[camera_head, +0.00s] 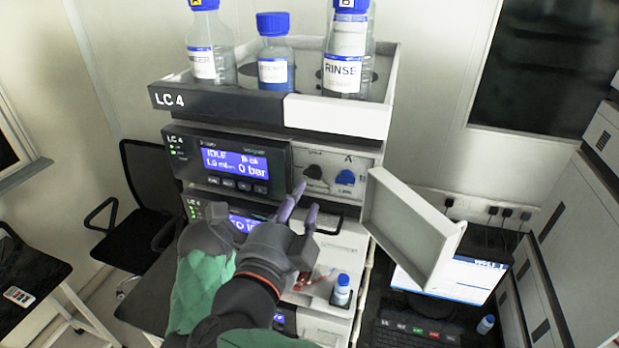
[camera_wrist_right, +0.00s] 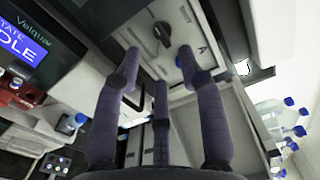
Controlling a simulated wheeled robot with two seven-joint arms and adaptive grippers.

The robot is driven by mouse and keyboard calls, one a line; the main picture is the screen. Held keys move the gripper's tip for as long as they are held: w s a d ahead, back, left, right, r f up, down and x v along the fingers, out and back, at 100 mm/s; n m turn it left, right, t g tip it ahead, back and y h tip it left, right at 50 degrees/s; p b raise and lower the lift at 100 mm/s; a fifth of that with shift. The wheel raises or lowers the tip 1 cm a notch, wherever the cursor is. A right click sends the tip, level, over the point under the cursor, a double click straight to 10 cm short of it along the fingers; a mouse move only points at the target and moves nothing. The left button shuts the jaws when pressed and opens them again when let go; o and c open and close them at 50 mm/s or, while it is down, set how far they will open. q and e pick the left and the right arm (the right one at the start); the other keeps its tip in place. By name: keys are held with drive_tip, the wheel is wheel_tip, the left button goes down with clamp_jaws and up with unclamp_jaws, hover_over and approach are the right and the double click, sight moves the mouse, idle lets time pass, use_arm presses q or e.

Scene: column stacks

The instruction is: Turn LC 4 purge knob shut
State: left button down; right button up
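The LC 4 stack (camera_head: 168,100) stands in the middle of the head view. Its pump panel has a black knob (camera_head: 313,172) and, to the right, a blue knob (camera_head: 345,177). The small print beside them is too small to read. The black knob (camera_wrist_right: 162,33) also shows in the right wrist view, its bar slanted; the blue knob is mostly hidden behind a finger there. My right gripper (camera_head: 304,200) is just below the knobs. Its purple fingers (camera_wrist_right: 160,85) are spread and empty, pointing at the panel. My left gripper is not in view.
A hinged door (camera_head: 410,222) stands open right of the knobs. Bottles, including RINSE (camera_head: 345,60), stand in the top tray. The pump display (camera_head: 236,165) reads IDLE and 0 bar. A small blue-capped vial (camera_head: 342,290) sits below, and a monitor (camera_head: 465,278) is at right.

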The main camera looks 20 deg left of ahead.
sight(313, 174)
drive_tip(key=w+p, duration=0.1)
drive_tip(key=w, duration=0.5)
drive_tip(key=shift+w+d, duration=0.1)
drive_tip(key=shift+w, duration=0.15)
drive_tip(key=shift+s, duration=0.1)
drive_tip(key=shift+c, duration=1.1)
clamp_jaws()
